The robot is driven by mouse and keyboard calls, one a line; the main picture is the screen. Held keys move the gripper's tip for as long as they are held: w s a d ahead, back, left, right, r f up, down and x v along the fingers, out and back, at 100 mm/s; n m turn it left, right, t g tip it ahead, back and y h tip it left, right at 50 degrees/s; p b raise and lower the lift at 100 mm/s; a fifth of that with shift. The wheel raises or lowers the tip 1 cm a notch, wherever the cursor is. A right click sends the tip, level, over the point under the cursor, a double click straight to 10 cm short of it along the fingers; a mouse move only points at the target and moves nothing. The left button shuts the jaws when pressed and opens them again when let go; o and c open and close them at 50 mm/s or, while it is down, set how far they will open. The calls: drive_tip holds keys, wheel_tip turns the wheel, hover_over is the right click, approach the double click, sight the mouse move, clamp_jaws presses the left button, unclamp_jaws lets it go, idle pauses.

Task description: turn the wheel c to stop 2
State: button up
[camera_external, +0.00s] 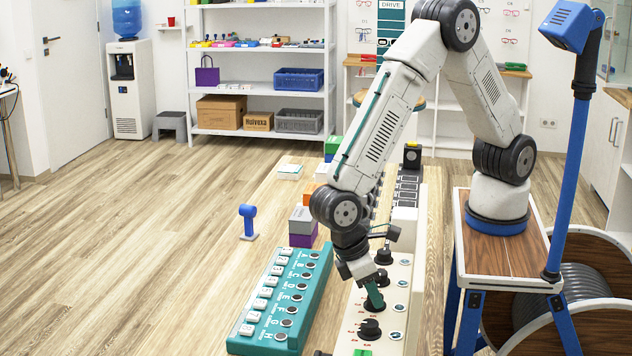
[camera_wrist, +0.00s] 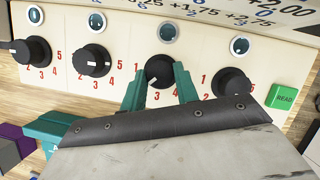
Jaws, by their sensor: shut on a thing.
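A row of black wheels sits on a cream panel (camera_wrist: 125,30) with red stop numbers. My gripper (camera_wrist: 159,78) is shut on the third wheel from the left (camera_wrist: 159,68) in the wrist view, one teal finger on each side. No letter c is legible by it, and the stop its pointer faces is too small to tell. The other wheels (camera_wrist: 37,51), (camera_wrist: 93,61) and (camera_wrist: 231,83) stand free. In the external view my gripper (camera_external: 374,299) reaches down to the panel (camera_external: 343,340), between a nearer wheel (camera_external: 370,329) and farther ones (camera_external: 381,278).
A green READ button (camera_wrist: 283,96) sits right of the last wheel. Round dials (camera_wrist: 169,32) line the panel above the wheels. A teal box lettered down to H (camera_external: 310,290) stands left of the panel, with grey and purple blocks (camera_external: 301,220) behind it.

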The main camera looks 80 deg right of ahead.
idle(0.4)
drive_tip(key=o, duration=1)
drive_tip(key=shift+c, duration=0.2)
drive_tip(key=v, duration=0.8)
drive_tip(key=shift+f, duration=0.1)
